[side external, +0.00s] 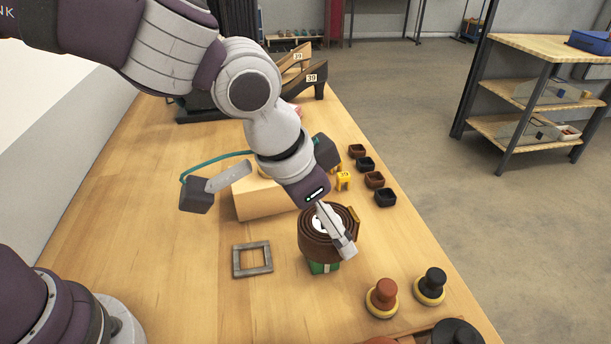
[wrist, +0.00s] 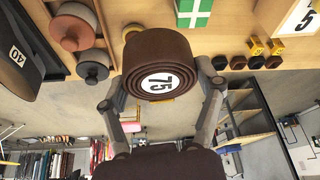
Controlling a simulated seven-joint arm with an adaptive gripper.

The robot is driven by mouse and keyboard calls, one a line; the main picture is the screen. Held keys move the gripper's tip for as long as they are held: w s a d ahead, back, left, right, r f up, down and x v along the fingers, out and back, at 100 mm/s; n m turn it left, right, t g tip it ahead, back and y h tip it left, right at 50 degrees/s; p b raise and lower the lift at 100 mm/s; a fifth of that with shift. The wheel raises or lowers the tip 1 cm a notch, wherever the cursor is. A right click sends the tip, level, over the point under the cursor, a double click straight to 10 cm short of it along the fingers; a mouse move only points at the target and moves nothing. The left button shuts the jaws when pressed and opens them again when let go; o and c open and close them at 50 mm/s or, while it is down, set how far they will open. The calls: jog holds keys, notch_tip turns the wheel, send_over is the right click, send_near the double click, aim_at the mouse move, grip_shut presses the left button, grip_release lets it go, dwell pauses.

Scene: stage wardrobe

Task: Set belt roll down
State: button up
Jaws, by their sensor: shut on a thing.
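The belt roll (side external: 314,246) is a brown coiled belt with a white round label in its middle; the label reads 75 in the wrist view, where the roll (wrist: 155,52) fills the upper middle. My gripper (side external: 343,240) is shut on the roll, with one finger along each side of it in the wrist view (wrist: 160,98). A green block with a white cross (side external: 323,268) shows just below the roll in the side view and apart from it at the top of the wrist view (wrist: 193,12). I cannot tell whether the roll touches anything beneath. The gripper's far finger is hidden in the side view.
A grey square frame (side external: 238,262) lies left of the roll. Two round-knobbed pieces, brown (side external: 382,297) and black (side external: 430,285), stand front right. Several small dark boxes (side external: 374,180) line the right edge. A light wooden block (side external: 262,204) stands behind. The table's left side is clear.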

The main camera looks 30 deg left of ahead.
aim_at(340, 311)
jog(key=d, duration=0.1)
jog(key=s+m, duration=0.1)
jog(key=d, duration=0.1)
jog(key=shift+s+d+f+h, duration=0.1)
jog(key=shift+s+d+h, duration=0.15)
jog(key=shift+d+h, duration=0.1)
notch_tip(340, 311, down, 13)
jog(key=shift+w+a+r, duration=0.1)
jog(key=shift+a, duration=0.05)
jog(key=o, duration=1.2)
